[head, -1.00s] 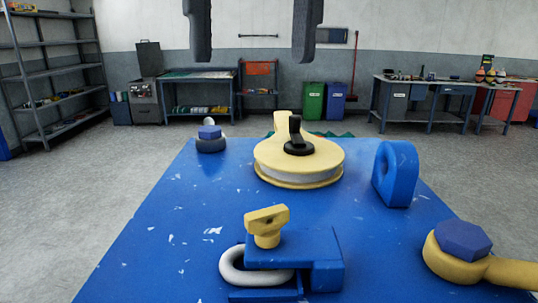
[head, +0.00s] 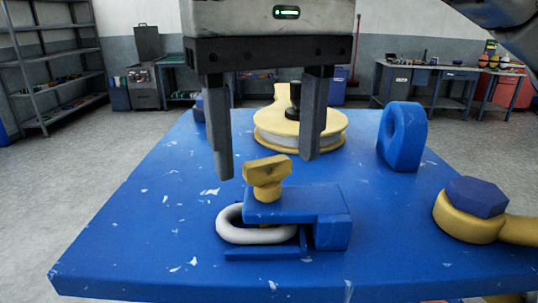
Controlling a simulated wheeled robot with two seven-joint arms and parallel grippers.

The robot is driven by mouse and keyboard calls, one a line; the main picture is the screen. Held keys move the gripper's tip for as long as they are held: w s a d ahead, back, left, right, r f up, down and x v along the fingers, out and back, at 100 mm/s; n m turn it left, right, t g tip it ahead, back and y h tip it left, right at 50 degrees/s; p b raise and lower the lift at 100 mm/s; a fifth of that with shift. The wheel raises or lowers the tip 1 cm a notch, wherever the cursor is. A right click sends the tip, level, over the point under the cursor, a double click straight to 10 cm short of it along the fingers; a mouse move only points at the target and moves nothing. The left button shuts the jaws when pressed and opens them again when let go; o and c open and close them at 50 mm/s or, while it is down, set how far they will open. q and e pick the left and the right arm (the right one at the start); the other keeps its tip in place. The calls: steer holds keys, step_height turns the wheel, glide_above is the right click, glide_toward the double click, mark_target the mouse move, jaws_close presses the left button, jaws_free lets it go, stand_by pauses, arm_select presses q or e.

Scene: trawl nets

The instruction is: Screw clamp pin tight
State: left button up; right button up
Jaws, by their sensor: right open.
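The yellow clamp pin (head: 267,176) with a flat, wing-like head stands upright in the top of a blue clamp (head: 310,205) at the front middle of the blue table. A white chain link (head: 232,232) lies in the clamp's opening. My right gripper (head: 270,168) is open, pointing down, its two black fingers apart. In the picture one finger is left of the pin head and the other is right of it and higher. I cannot tell the exact depth between fingers and pin. The fingers do not visibly touch the pin. My left gripper is not in view.
On the blue table (head: 130,235), a yellow pulley (head: 330,123) with a black handle stands behind the clamp, partly hidden by my gripper. A blue ring lug (head: 403,137) stands at right. A yellow fitting with a blue hexagonal bolt (head: 475,197) is at the right front. The left front is clear.

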steer(key=shift+f, duration=0.55)
steer(key=c, duration=1)
steer(key=shift+m, duration=0.3)
